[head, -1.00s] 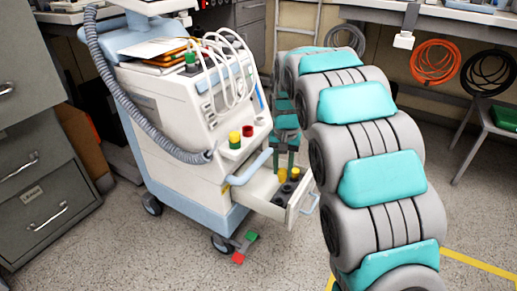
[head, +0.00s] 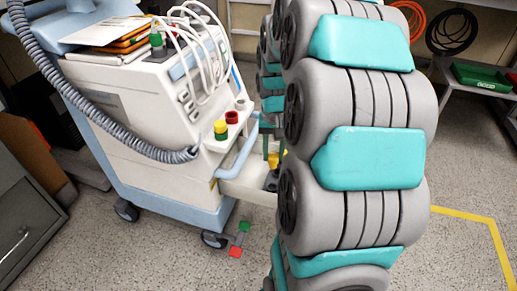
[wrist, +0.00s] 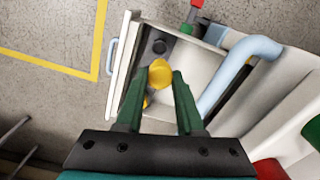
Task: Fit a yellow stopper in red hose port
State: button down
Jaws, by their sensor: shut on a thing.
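My gripper (wrist: 159,75) is shut on a yellow stopper (wrist: 160,73), whose round top shows between the green fingertips above the open drawer. Part of another yellow stopper (wrist: 147,102) shows behind the left finger. The red hose port (head: 231,117) is on the white cart's front ledge, beside a green port with a yellow stopper in it (head: 221,127). In the wrist view a red round part (wrist: 270,169) and a green one (wrist: 313,132) show at the lower right edge. In the head view my arm hides most of the drawer and gripper.
A pale blue handle (wrist: 238,68) curves between the drawer and the ledge. A grey corrugated hose (head: 90,110) hangs down the cart (head: 130,105). Floor at the right is clear.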

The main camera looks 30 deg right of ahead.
notch_tip(320, 180, up, 20)
jog(key=p, duration=0.7)
jog(key=w+a+p, duration=0.2)
jog(key=w+a, duration=0.4)
jog(key=w, duration=0.6)
jog(key=shift+s+d+f+b, duration=0.1)
jog(key=shift+f+b, duration=0.4)
jog(key=shift+f, duration=0.75)
jog(key=shift+s+f+b, duration=0.1)
jog(key=shift+f+b, duration=0.35)
jog(key=shift+f, duration=0.8)
jog(key=shift+f+b, duration=0.4)
jog(key=shift+f, duration=1.15)
jog(key=shift+c, duration=2.2)
grip_release()
notch_tip(320, 180, up, 7)
jog(key=s+a+f+n, duration=0.2)
jog(key=s+a, duration=0.3)
jog(key=s, duration=0.6)
jog(key=s+a+f+n+g, duration=0.1)
jog(key=s+a+f+n, duration=0.2)
jog(key=s, duration=0.8)
jog(key=s+a+f+n, duration=0.2)
jog(key=s+a+f, duration=0.2)
jog(key=s+a, duration=0.3)
jog(key=s, duration=0.4)
jog(key=shift+f+g+p, duration=0.3)
jog(key=shift+f+g, duration=0.05)
jog(key=shift+g, duration=0.05)
